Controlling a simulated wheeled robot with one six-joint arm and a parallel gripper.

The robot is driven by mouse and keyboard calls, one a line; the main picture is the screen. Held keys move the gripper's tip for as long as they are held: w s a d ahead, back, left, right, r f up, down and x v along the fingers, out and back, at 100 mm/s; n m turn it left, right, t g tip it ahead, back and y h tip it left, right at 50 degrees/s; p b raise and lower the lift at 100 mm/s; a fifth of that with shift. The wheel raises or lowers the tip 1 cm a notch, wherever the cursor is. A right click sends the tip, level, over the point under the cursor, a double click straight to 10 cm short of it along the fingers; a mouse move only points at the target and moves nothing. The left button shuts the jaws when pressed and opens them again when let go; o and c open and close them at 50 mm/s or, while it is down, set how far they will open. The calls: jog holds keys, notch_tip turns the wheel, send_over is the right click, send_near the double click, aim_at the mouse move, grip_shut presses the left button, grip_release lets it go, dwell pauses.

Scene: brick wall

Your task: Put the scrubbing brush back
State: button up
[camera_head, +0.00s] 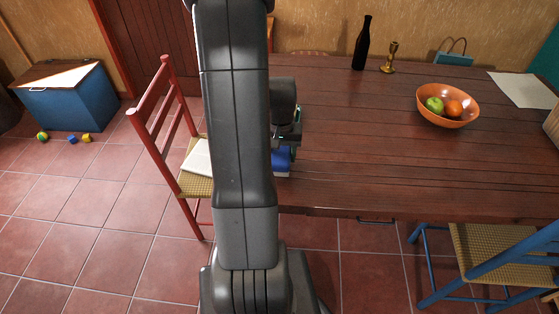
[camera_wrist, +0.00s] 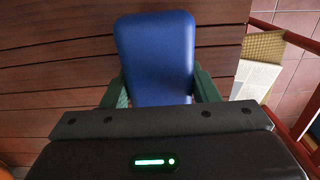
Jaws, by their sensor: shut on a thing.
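A blue block with rounded corners, which looks like the scrubbing brush (camera_wrist: 155,45), sits between the two dark green fingers of my gripper (camera_wrist: 160,88) in the wrist view. My gripper is shut on it. No bristles show, so its underside is hidden. In the head view the blue brush (camera_head: 281,160) shows partly, below my gripper (camera_head: 288,145), near the left end of the wooden table (camera_head: 350,150). My arm hides much of it. I cannot tell whether it touches the tabletop.
An orange bowl (camera_head: 447,106) of fruit, a dark bottle (camera_head: 362,45), a brass candlestick (camera_head: 390,60) and a paper sheet (camera_head: 525,90) are on the table. A red chair (camera_head: 160,125) with an open book (camera_head: 197,158) stands left; a blue chair (camera_head: 490,260) stands front right. The middle tabletop is clear.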

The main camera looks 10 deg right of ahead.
aim_at(281, 150)
jog(key=shift+f, duration=1.45)
jog(key=shift+f, duration=0.15)
jog(key=o, duration=1)
jog(key=shift+c, duration=0.2)
notch_tip(281, 150, up, 12)
jog(key=shift+r+p, duration=0.2)
jog(key=shift+p, duration=0.25)
jog(key=shift+f, duration=0.15)
